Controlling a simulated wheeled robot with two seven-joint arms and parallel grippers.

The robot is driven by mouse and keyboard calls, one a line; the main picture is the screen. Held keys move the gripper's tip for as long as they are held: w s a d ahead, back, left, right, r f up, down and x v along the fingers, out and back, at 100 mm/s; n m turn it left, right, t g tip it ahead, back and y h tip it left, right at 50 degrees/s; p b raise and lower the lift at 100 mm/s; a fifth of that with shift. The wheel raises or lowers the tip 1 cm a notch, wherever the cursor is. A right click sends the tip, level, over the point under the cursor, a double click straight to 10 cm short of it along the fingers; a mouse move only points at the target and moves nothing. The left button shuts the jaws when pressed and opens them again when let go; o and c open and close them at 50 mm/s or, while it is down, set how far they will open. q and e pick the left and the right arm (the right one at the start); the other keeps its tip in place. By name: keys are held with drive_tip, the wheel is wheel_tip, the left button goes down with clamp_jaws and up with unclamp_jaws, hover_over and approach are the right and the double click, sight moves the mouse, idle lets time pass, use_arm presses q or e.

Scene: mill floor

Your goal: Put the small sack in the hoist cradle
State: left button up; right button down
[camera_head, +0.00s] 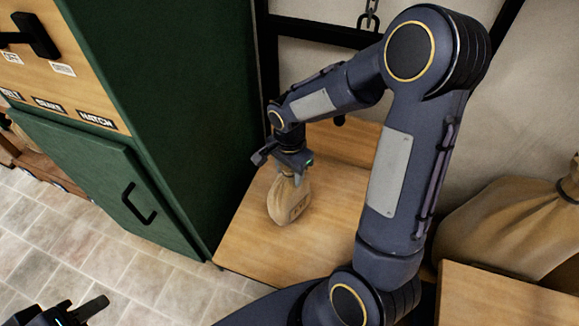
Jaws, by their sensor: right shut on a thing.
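My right gripper (289,172) is shut on that neck and holds the sack upright over a wooden platform (252,245). I cannot tell whether the sack's bottom touches the boards. The platform has a low wooden back and may be the hoist cradle; a chain (369,16) hangs behind it at the top. My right arm hides much of its right side. My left gripper (75,313) is open and empty at the bottom left, over the floor, partly cut off by the picture's edge.
A green cabinet (165,110) stands close left of the platform, with a handled door (110,185) and a labelled wooden panel (65,70). A large full sack (500,225) and a wooden surface (505,300) are at the right. Tiled floor is clear at lower left.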

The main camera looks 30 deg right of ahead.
drive_tip(key=shift+f, duration=0.1)
drive_tip(key=c, duration=0.7)
unclamp_jaws()
drive_tip(key=shift+r, duration=0.25)
wheel_tip(320, 180, up, 12)
drive_tip(key=p, duration=0.4)
drive_tip(key=shift+f, duration=0.1)
